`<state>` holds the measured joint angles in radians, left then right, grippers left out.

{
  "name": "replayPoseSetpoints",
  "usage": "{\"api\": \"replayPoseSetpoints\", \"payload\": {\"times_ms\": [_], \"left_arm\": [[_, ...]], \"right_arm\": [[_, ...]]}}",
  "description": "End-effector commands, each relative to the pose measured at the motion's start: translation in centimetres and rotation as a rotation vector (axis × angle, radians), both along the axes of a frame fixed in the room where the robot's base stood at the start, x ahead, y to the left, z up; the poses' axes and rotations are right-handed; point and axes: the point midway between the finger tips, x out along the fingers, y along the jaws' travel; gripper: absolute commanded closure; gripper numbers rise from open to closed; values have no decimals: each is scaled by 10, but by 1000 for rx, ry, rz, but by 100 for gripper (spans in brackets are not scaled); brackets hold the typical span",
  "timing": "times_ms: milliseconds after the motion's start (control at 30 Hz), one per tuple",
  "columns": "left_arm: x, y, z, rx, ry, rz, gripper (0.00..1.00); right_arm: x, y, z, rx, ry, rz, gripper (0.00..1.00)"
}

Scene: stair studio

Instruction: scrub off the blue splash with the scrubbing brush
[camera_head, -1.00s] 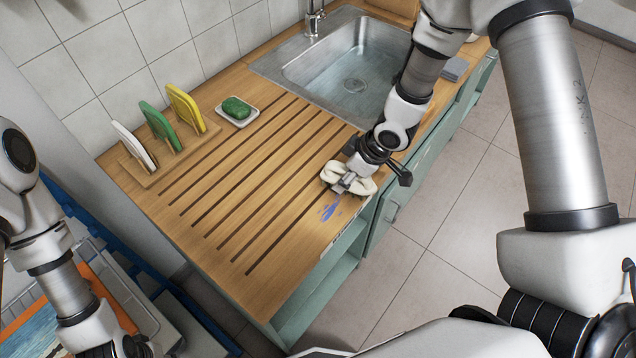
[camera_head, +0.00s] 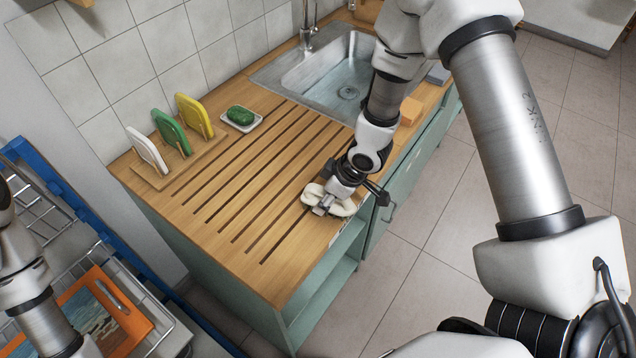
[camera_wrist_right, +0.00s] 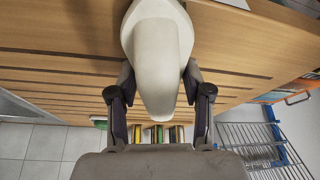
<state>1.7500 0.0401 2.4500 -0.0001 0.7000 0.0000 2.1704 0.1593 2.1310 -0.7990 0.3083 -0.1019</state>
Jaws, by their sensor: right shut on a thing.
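The scrubbing brush (camera_head: 341,207) has a pale cream, rounded body and rests low at the front edge of the wooden drainboard. My right gripper (camera_head: 324,207) is shut on it from above. In the right wrist view the brush (camera_wrist_right: 158,55) sits between the two dark fingers of the gripper (camera_wrist_right: 160,95), and its bristles are hidden. No blue splash shows now; the brush and gripper cover about the place where it was, so I cannot tell whether any is left beneath. My left arm is at the lower left, its gripper out of the picture.
The grooved wooden counter (camera_head: 205,225) is clear left of the brush. A rack of white, green and yellow boards (camera_head: 193,115), a green sponge on a dish (camera_head: 240,117) and a steel sink (camera_head: 325,85) stand farther back. An orange-framed tray (camera_head: 115,310) is lower left.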

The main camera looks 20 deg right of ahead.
Motion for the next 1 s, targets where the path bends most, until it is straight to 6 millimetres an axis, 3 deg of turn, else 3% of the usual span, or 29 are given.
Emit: {"api": "replayPoseSetpoints", "payload": {"times_ms": [67,233,700,1000], "left_arm": [[0,0,1,0,0,0,60],[0,0,20,0,0,0,60],[0,0,59,0,0,0,60],[0,0,70,0,0,0,60]], "right_arm": [[-1,1,0,0,1,-1,83],[0,1,28,-1,-2,-6,83],[-2,2,69,0,0,-14,83],[-3,2,82,0,0,-20,83]]}}
